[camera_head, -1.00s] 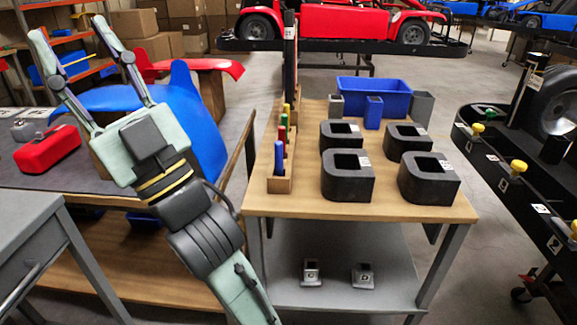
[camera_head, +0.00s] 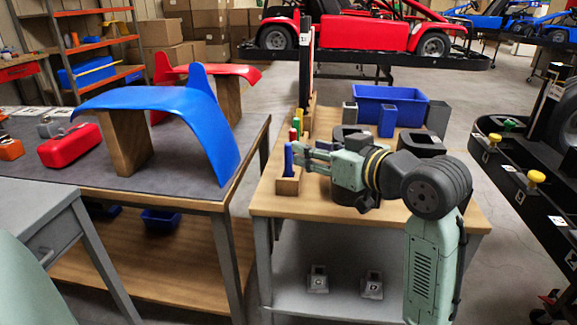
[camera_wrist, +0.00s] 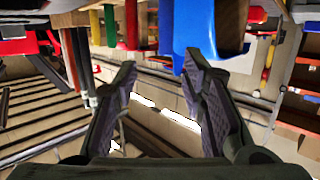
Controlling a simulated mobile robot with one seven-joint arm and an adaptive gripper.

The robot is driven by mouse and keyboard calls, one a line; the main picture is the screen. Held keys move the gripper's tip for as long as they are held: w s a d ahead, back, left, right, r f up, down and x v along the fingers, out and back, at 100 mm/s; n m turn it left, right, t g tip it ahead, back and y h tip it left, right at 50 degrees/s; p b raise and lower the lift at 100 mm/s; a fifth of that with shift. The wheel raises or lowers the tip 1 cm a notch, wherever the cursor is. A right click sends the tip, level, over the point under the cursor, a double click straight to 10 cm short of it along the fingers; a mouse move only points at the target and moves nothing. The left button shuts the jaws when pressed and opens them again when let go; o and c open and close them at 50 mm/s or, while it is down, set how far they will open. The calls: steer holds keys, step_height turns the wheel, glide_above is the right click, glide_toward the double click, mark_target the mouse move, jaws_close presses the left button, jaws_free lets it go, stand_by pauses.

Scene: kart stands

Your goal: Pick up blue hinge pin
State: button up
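The blue hinge pin (camera_head: 288,158) stands upright in the near end of a wooden holder (camera_head: 289,185), at the left edge of the wooden cart top. My gripper (camera_head: 299,157) comes from the right, level with the pin, its fingertips very close to it. Whether they touch it cannot be told. In the wrist view my gripper (camera_wrist: 160,75) has its two fingers apart, with nothing clearly between them. Blue shapes show just above the fingers there; which is the pin and which the blue bodywork is unclear.
Green, red and yellow pins stand behind the blue one. Black blocks (camera_head: 424,143) lie partly behind my arm. A blue bin (camera_head: 388,100) stands at the back. A blue fender (camera_head: 150,101) sits on the left table, across a gap.

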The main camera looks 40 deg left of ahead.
mark_target(291, 150)
steer(key=x, duration=0.3)
steer(key=f+p+x, duration=0.1)
steer(key=x, duration=0.1)
steer(key=shift+s+a, duration=0.25)
steer(key=shift+s, duration=0.05)
steer(key=shift+c, duration=0.3)
jaws_close()
